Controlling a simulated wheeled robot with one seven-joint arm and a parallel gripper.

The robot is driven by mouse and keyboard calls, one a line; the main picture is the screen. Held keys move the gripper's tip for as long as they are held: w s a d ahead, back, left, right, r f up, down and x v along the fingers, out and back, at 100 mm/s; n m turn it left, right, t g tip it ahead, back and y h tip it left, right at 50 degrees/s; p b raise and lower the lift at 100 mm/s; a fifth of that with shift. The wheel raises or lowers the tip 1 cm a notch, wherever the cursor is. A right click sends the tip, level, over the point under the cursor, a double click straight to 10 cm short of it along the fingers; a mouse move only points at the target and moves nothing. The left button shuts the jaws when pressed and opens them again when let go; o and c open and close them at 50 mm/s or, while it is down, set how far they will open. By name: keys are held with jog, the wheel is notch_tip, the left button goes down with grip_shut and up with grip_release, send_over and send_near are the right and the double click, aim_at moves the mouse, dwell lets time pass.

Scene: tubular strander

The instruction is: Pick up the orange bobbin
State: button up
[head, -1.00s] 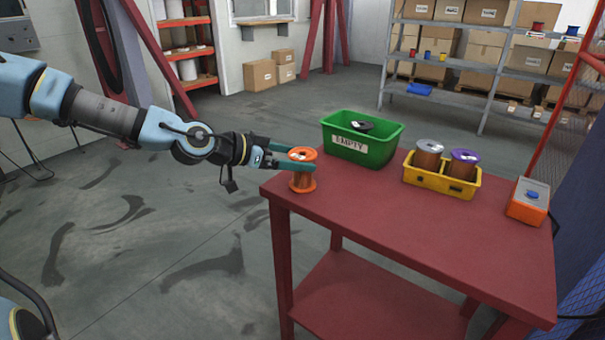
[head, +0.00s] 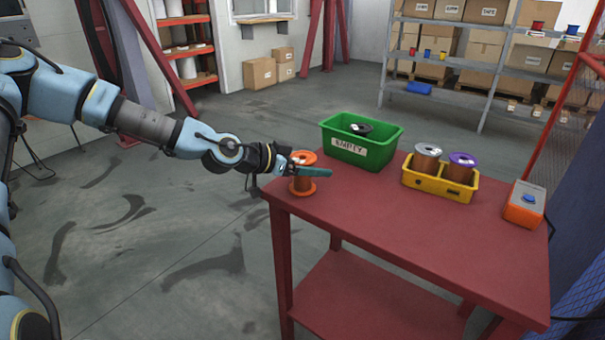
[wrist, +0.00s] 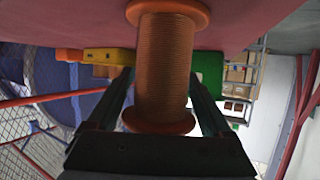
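The orange bobbin (head: 303,184), with orange flanges and copper-coloured winding, stands upright on the near left corner of the red table (head: 410,240). My gripper (head: 316,166) is at the bobbin's height, with one finger crossing in front of it and partly hiding its winding. In the wrist view the bobbin (wrist: 164,62) fills the middle, between the two fingers of my gripper (wrist: 161,75). The fingers are wide apart, one on each side, and I see no clear grip on it.
A green bin (head: 385,151) labelled EMPTY, holding a dark spool, stands behind the bobbin. A yellow tray (head: 424,183) with a copper and a purple-topped bobbin is further right. The table's middle is clear.

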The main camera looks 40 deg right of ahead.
jog(key=c, duration=1)
jog(key=shift+c, duration=0.2)
jog(key=shift+r, duration=0.15)
